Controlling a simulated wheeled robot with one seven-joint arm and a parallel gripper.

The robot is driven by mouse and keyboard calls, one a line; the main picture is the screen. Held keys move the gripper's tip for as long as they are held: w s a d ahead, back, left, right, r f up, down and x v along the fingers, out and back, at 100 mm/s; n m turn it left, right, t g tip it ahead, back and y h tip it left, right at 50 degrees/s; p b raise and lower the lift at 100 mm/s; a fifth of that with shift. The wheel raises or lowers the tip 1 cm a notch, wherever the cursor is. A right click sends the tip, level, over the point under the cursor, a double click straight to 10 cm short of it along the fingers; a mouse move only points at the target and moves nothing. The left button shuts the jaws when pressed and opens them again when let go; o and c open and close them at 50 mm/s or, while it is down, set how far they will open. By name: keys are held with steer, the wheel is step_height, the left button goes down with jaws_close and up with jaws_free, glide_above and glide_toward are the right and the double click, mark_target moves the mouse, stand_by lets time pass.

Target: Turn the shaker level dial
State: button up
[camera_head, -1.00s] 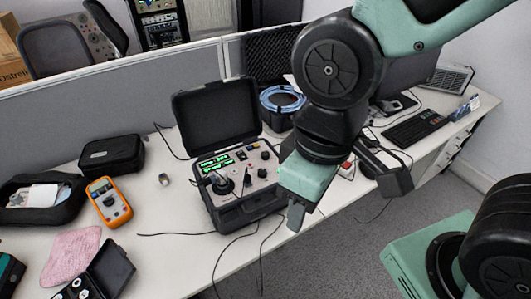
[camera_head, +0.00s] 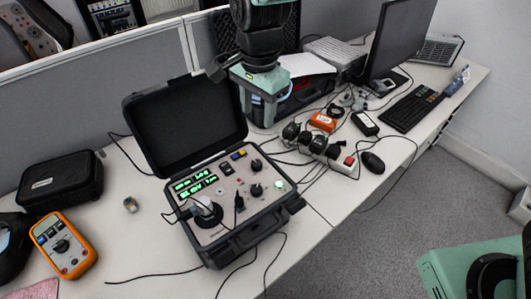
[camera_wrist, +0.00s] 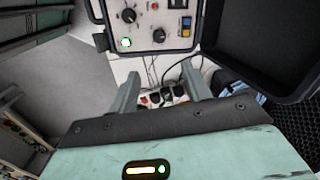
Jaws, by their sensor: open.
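The portable shaker unit (camera_head: 222,240) sits on the desk in an open black case, with lit green displays (camera_head: 195,186). Its panel has two round black knobs, one nearer the lid (camera_head: 256,165) and one nearer the front (camera_head: 257,190). I cannot read which is the level dial. The wrist view shows the lid-side knob (camera_wrist: 160,35) and the front one (camera_wrist: 128,16) near its top edge. My gripper (camera_head: 258,112) is open and empty, pointing down beyond the case's right side, apart from the knobs. Its fingers also show in the wrist view (camera_wrist: 160,72).
The raised lid (camera_head: 187,120) stands at the panel's back left. A power strip (camera_head: 325,150) with plugs and cables lies right of the case. An orange multimeter (camera_head: 63,245) and a black pouch (camera_head: 60,181) are at left. A monitor (camera_head: 400,40) stands back right.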

mark_target(257, 163)
steer(key=f+p, duration=0.1)
steer(key=f, duration=0.4)
steer(key=f+p, duration=0.1)
steer(key=f, duration=1)
steer(key=shift+w+a+f+p, duration=0.2)
steer(key=shift+a+f+p, duration=0.1)
steer(key=shift+f+p, duration=0.1)
steer(key=shift+c, duration=0.3)
steer(key=c, duration=0.9)
